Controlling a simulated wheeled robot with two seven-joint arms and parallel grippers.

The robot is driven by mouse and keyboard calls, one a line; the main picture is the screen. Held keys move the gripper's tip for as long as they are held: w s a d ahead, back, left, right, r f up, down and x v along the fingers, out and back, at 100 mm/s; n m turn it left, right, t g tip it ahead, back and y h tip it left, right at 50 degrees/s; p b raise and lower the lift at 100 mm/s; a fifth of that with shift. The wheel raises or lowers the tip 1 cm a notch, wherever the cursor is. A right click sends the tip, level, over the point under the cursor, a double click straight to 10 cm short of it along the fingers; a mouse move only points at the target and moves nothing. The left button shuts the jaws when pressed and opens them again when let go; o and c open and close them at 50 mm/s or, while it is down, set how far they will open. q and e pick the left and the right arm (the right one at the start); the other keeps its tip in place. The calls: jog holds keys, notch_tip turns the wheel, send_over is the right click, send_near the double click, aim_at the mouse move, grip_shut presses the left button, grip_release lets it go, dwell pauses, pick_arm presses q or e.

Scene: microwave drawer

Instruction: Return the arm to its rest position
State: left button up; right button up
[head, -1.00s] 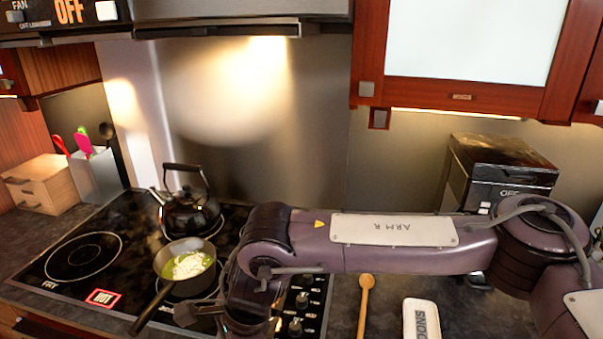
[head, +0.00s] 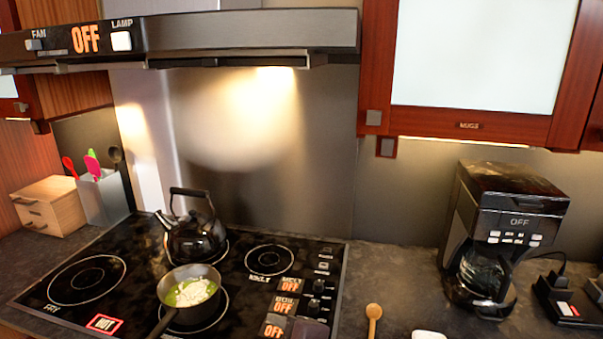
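Neither gripper shows in the head view now. A small dark purple piece of my own arm (head: 311,329) shows at the bottom edge, over the front of the stove. Whether my grippers are open or shut, and whether they hold anything, is hidden from this view.
A pan (head: 189,283) with green and white food sits on the stove (head: 135,255). A black kettle (head: 195,236) stands behind it. A wooden spoon (head: 373,315) lies on the counter. A coffee maker (head: 505,205) stands at the right.

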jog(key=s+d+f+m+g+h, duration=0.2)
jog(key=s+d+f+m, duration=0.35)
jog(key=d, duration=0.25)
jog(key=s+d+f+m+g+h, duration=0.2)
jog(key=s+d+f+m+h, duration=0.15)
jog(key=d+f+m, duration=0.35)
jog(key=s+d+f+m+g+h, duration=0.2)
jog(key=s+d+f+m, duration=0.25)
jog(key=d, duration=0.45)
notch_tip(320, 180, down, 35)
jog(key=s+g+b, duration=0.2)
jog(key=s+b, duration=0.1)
jog(key=b, duration=0.3)
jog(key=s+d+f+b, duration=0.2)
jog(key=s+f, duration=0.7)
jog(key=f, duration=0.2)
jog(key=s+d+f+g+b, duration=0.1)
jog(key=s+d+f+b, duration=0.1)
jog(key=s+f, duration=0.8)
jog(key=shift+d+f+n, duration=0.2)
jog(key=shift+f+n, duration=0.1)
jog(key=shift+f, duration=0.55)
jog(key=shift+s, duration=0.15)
